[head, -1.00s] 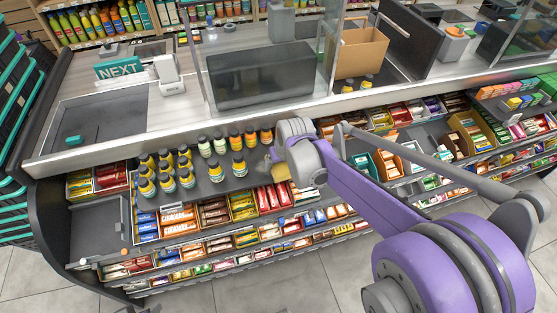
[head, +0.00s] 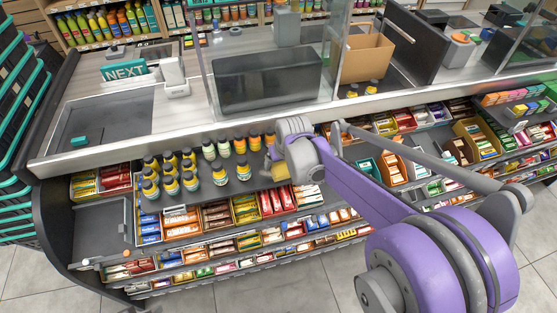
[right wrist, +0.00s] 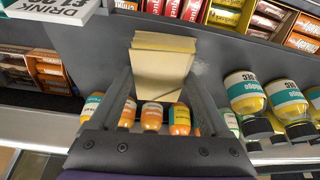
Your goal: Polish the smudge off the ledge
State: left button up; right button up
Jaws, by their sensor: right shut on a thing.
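My right gripper (head: 277,157) reaches down to the dark grey ledge (head: 222,190) below the counter top. In the right wrist view it (right wrist: 160,92) is shut on a pale yellow sponge-like block (right wrist: 162,65), which lies against the ledge (right wrist: 240,58) as far as I can tell. In the head view a bit of the yellow block (head: 271,152) shows beside the gripper. A faint pale smudge (right wrist: 200,68) shows just right of the block in the right wrist view; the block may cover more of it. My left gripper is not in view.
Yellow-and-dark bottles (head: 170,177) stand on the ledge left of the gripper, and orange bottles (head: 254,140) stand close behind it. Candy boxes (head: 215,214) fill the shelves below. A cardboard box (head: 363,57) stands on the counter. The ledge is bare in front of the bottles.

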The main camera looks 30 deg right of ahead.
aim_at(276, 173)
jog(key=shift+s+d, duration=0.1)
jog(key=shift+s, duration=1.15)
jog(key=shift+w, duration=1.6)
jog(key=shift+s+f, duration=0.1)
jog(key=shift+s, duration=1.6)
jog(key=shift+w, duration=1.65)
jog(key=shift+s+p, duration=0.3)
jog(key=shift+s, duration=1.25)
jog(key=shift+w+r, duration=0.2)
jog(key=shift+w, duration=1.45)
jog(key=shift+s+f, duration=0.1)
jog(key=shift+s, duration=1.55)
jog(key=shift+w, duration=1.6)
jog(key=shift+s+a+f, duration=0.15)
jog(key=shift+s+a, duration=0.65)
jog(key=shift+s, duration=0.15)
jog(key=shift+s+a, duration=0.55)
jog(key=shift+s, duration=0.2)
jog(key=shift+w+r, duration=0.2)
jog(key=shift+w, duration=0.85)
jog(key=shift+w+f, duration=0.15)
jog(key=shift+w, duration=0.3)
